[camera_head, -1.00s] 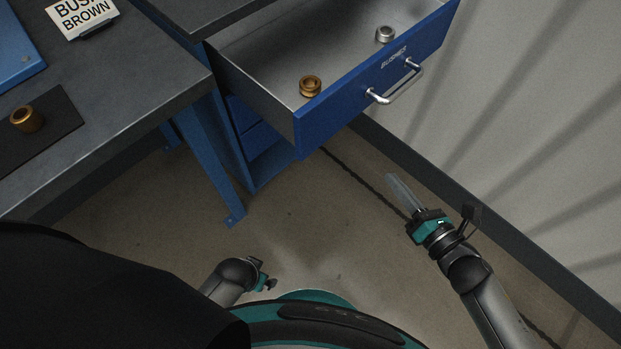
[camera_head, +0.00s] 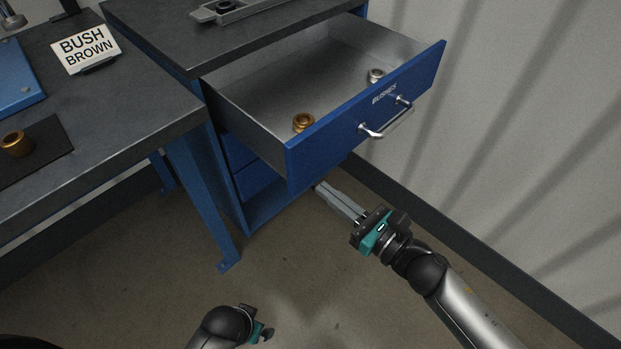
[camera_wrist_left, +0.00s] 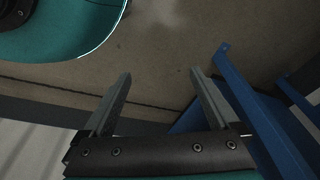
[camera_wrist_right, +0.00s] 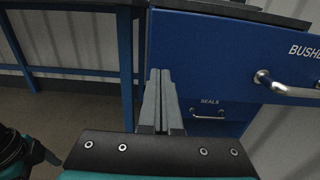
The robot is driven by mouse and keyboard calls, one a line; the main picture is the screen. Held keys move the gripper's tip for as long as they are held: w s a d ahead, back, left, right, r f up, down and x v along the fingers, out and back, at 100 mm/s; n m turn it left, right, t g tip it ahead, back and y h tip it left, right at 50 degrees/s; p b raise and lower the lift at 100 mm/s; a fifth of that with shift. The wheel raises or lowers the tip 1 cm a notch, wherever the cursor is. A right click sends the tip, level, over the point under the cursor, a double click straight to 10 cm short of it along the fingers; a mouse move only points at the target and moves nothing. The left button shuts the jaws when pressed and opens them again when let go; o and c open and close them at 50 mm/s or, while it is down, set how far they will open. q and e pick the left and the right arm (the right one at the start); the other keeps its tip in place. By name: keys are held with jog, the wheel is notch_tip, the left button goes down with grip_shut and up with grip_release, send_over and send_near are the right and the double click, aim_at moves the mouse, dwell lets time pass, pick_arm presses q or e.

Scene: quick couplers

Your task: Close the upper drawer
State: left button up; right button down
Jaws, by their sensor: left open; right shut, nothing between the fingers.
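The upper drawer (camera_head: 350,129) has a blue front labelled "BUSHES" and a silver bar handle (camera_head: 387,121). It is pulled well out of the cabinet. A brass bush (camera_head: 303,122) and a silver bush (camera_head: 376,75) lie inside it. My right gripper (camera_head: 322,188) is shut and empty, its fingertips just below and in front of the drawer front's lower edge; contact cannot be told. In the right wrist view its fingers (camera_wrist_right: 160,78) point at the drawer front (camera_wrist_right: 215,45), left of the handle (camera_wrist_right: 290,88). My left gripper (camera_wrist_left: 158,82) is open and empty over the floor.
A lower drawer labelled "SEALS" (camera_wrist_right: 208,115) is shut. The workbench (camera_head: 120,95) on the left carries a "BUSH BROWN" sign (camera_head: 86,49) and a brass bush (camera_head: 17,144) on a dark mat. A wall (camera_head: 540,130) stands close on the right. The floor in front is clear.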

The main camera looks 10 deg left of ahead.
aim_at(299, 170)
pick_arm(q)
jog(key=shift+w+d+r+b, duration=0.15)
jog(key=shift+w+r+b, duration=0.05)
jog(key=shift+r, duration=0.25)
jog(key=shift+w+d+r+b, duration=0.1)
jog(key=shift+w+r+b, duration=0.05)
jog(key=shift+r, duration=0.25)
pick_arm(e)
jog(key=shift+x, duration=2.6)
